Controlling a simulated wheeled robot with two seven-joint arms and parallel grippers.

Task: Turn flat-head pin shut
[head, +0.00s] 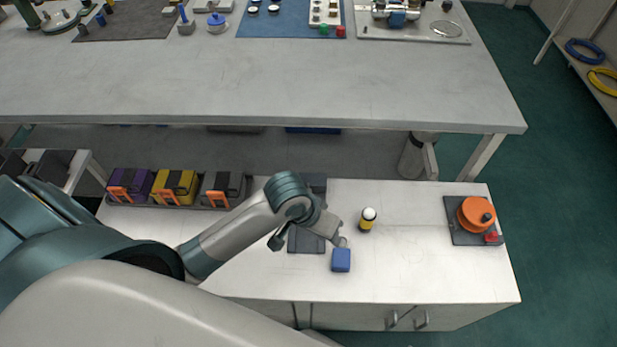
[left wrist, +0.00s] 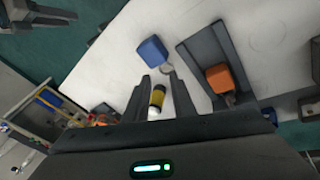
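My left gripper (left wrist: 158,77) is open, with its two fingers apart. It also shows in the head view (head: 335,237), over the low white counter. A yellow and black cylinder with a white domed top (head: 368,219) stands right of it; in the left wrist view the cylinder (left wrist: 157,97) shows between the fingers, with nothing gripped. A blue block (head: 341,260) with a grey rounded part lies just in front of the gripper. A dark tray (head: 307,240) is partly hidden under my arm; in the left wrist view it holds an orange block (left wrist: 219,78). I cannot tell which part is the flat-head pin.
An orange round piece (head: 474,213) sits on a dark plate at the counter's right end, beside a red knob (head: 491,237). Purple, yellow and grey cases (head: 175,186) stand at the left. A higher grey table (head: 260,85) is behind. Counter between cylinder and plate is clear.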

